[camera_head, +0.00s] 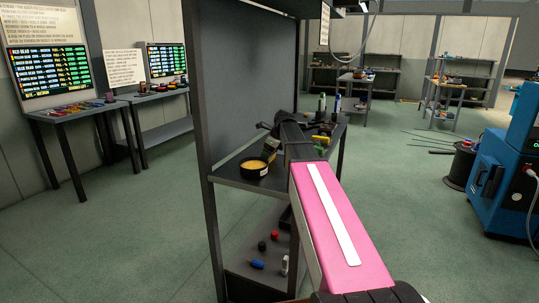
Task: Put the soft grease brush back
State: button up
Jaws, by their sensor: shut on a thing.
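My gripper (276,131) is at the far end of my arm, above the upper shelf of a dark rack. It is shut on what looks like the soft grease brush (271,147), a small dark tool with a greyish lower end that points down. My arm hides part of the grip. A round black pot (254,167) with yellow grease stands on the shelf just below and left of the brush. I cannot tell whether the brush touches the pot.
The upper shelf (228,175) has a tall dark back panel (245,80) and a post (203,150) at its left. Green and yellow tools and bottles (321,103) stand behind my arm. A lower shelf (245,280) holds small coloured items. A blue machine (505,160) is at right.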

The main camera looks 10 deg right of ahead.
jog(key=shift+f, duration=0.2)
jog(key=o, duration=0.6)
jog(key=shift+o, duration=0.2)
jog(key=v, duration=1.2)
jog(key=shift+r, duration=0.2)
jog(key=shift+a, duration=0.15)
